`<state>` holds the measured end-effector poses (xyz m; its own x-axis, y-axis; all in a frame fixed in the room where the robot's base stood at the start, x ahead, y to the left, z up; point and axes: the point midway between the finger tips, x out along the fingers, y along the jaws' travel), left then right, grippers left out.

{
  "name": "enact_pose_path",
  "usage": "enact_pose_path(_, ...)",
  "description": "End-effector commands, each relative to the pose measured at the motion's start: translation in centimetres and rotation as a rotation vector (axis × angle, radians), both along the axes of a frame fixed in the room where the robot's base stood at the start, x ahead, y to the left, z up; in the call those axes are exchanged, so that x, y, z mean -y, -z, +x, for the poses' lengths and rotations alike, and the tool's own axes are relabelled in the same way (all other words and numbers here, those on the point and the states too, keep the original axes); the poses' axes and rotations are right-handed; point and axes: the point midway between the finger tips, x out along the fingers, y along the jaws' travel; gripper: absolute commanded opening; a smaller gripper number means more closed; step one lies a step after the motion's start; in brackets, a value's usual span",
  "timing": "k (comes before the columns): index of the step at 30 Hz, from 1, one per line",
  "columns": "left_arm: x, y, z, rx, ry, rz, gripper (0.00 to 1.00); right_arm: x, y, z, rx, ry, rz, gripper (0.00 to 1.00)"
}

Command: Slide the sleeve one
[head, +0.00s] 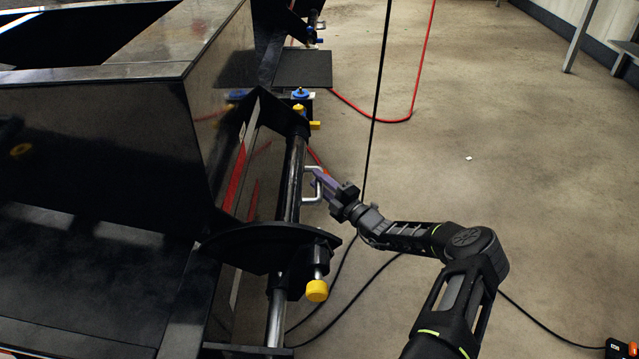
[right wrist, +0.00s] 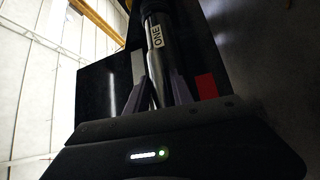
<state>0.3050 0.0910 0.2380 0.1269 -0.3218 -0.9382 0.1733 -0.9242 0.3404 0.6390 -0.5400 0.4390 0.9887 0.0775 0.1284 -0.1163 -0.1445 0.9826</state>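The sleeve (head: 293,178) is a dark tube on an upright-looking rod at the side of the dark trailer frame, with a silver U-shaped handle (head: 307,186) on its right. In the right wrist view its white label (right wrist: 157,37) reads ONE. My right gripper (head: 318,181) is at the handle, its purplish fingers pointing left toward the sleeve. In the right wrist view the fingers (right wrist: 158,90) stand apart with a thin silver bar between them; firm contact cannot be made out. My left gripper is not in view.
A dark curved plate (head: 265,246) and a yellow knob (head: 317,291) sit just below the sleeve. Another yellow-capped part (head: 298,110) is above it. A black cable (head: 376,95) hangs behind my gripper and a red hose (head: 385,120) lies beyond. The floor (head: 530,180) at right is mostly clear.

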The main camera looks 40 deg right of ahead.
Motion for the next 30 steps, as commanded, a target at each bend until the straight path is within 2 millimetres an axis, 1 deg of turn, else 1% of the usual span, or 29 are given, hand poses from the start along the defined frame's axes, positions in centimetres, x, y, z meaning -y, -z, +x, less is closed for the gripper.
enact_pose_path(1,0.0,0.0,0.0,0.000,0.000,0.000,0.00,0.0,0.0,0.0,0.000,0.000,0.000,0.33)
enact_pose_path(4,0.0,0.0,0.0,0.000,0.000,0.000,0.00,0.0,0.0,0.0,0.001,0.001,-0.001,0.41)
enact_pose_path(14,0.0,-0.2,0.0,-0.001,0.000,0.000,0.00,0.1,-0.1,-0.3,0.001,0.001,-0.001,0.41)
enact_pose_path(17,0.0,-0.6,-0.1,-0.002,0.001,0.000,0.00,0.3,0.0,-1.1,-0.001,0.003,-0.002,0.41)
enact_pose_path(20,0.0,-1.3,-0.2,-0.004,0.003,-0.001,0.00,0.3,0.0,-2.5,0.000,0.002,-0.002,0.41)
enact_pose_path(27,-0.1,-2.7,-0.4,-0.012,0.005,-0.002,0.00,0.6,0.6,-6.4,0.000,0.003,0.000,0.41)
enact_pose_path(30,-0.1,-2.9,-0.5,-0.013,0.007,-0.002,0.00,0.6,0.8,-7.3,0.000,0.001,-0.001,0.41)
